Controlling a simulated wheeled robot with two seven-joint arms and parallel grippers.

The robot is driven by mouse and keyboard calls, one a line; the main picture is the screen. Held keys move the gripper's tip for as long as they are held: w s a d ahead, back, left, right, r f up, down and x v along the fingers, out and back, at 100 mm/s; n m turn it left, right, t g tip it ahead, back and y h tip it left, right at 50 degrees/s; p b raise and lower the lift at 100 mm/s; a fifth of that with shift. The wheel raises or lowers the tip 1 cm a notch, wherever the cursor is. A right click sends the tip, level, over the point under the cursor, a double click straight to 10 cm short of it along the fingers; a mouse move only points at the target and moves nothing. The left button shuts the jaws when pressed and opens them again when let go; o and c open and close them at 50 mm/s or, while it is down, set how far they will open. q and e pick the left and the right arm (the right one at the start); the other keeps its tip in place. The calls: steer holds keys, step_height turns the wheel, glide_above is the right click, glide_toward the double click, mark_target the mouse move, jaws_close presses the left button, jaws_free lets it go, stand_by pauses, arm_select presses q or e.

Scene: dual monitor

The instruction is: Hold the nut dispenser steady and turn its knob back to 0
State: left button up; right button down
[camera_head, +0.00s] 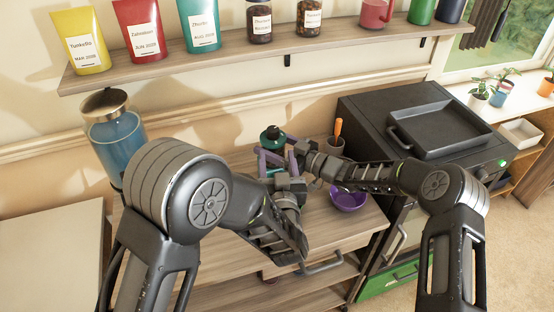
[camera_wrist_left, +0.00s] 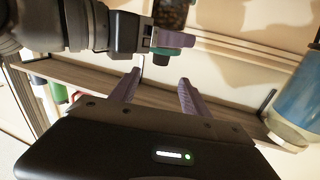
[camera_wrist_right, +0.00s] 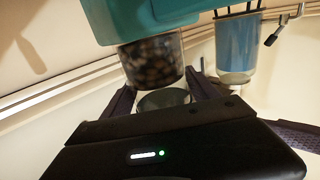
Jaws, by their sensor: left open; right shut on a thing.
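The nut dispenser (camera_head: 272,133) stands near the wall on the wooden counter; its round green top shows between my two grippers. In the right wrist view its clear jar of dark nuts (camera_wrist_right: 152,60) and teal body (camera_wrist_right: 150,15) show close up. My right gripper (camera_head: 291,153) reaches it from the right and is shut on it, its fingers on either side of a green round part (camera_wrist_right: 163,98). My left gripper (camera_head: 272,165) is open in front of the dispenser; its purple fingers (camera_wrist_left: 156,91) are apart with nothing between them. I cannot make out the knob's setting.
A blue bottle (camera_head: 117,135) stands to the left. A purple bowl (camera_head: 348,200) and a cup with an orange-handled tool (camera_head: 333,145) are to the right, near the black oven (camera_head: 370,110). A shelf (camera_head: 230,45) with pouches and jars hangs above.

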mark_target(269, 134)
stand_by(0.3)
arm_select(q)
steer(key=w+a+r+m+t+h, duration=0.15)
steer(key=w+a+h, duration=0.45)
steer(key=a, duration=1)
steer(key=s+d+f+m+g+h, duration=0.2)
steer(key=s+d+m+g+h, duration=0.1)
steer(key=d+m+g+h, duration=0.3)
steer(key=shift+d+h, duration=0.5)
steer(key=shift+d, duration=0.1)
steer(key=x, duration=1.2)
steer(key=shift+r, duration=0.1)
